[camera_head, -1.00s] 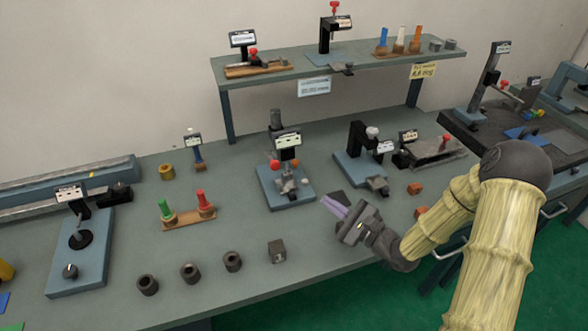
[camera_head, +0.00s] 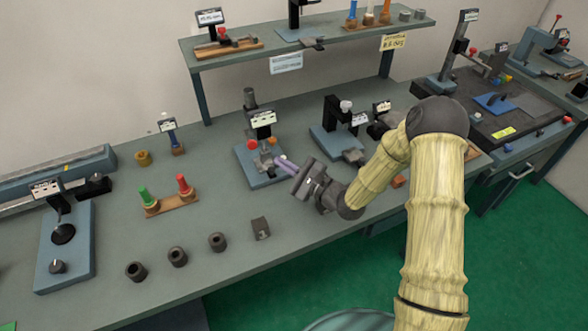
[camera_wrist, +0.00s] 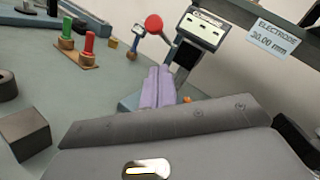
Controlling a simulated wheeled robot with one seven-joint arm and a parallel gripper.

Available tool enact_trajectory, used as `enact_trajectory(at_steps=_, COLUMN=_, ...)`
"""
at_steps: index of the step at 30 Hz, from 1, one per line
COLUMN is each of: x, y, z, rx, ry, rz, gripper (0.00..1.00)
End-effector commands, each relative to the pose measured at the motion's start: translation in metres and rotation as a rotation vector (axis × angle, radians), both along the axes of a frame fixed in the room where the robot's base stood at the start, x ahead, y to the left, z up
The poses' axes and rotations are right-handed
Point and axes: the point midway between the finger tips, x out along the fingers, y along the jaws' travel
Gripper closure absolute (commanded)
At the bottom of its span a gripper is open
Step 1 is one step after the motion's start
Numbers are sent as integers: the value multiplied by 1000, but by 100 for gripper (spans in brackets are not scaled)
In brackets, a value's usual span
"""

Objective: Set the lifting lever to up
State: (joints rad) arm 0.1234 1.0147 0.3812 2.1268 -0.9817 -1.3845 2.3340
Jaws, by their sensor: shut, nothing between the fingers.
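A device on a blue base (camera_head: 263,181) stands mid-bench, with a dark post and a white label plate (camera_head: 263,118). A red ball knob (camera_head: 252,144) and an orange-red knob (camera_head: 273,141) sit below the plate. I cannot read which part is the lifting lever. In the wrist view, the red ball (camera_wrist: 154,24) is on a rod left of the label plate (camera_wrist: 203,28). My gripper (camera_head: 283,163) has its purple fingers shut and empty, at the device's right side. The fingers (camera_wrist: 158,86) hide part of the device in the wrist view; contact cannot be told.
A black-armed device (camera_head: 335,118) stands just right. A dark block (camera_head: 260,229) and several dark rings lie in front. Red and green pegs (camera_head: 165,196) stand on a wooden strip to the left. A raised shelf (camera_head: 350,45) runs behind. Bench between the pegs and the device is clear.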

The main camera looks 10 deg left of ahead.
Motion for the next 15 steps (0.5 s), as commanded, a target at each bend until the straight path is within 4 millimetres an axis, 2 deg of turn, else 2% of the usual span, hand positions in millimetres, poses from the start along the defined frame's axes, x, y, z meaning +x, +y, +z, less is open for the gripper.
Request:
enact_trajectory(at_steps=2, x=6, y=14, z=4, rx=-1, ry=-2, rz=3, gripper=100)
enact_trajectory(at_steps=6, x=5, y=32, z=19, rx=0, ry=-2, rz=4, gripper=100)
enact_trajectory(at_steps=15, x=5, y=45, z=27, rx=0, ry=0, rz=-1, gripper=100)
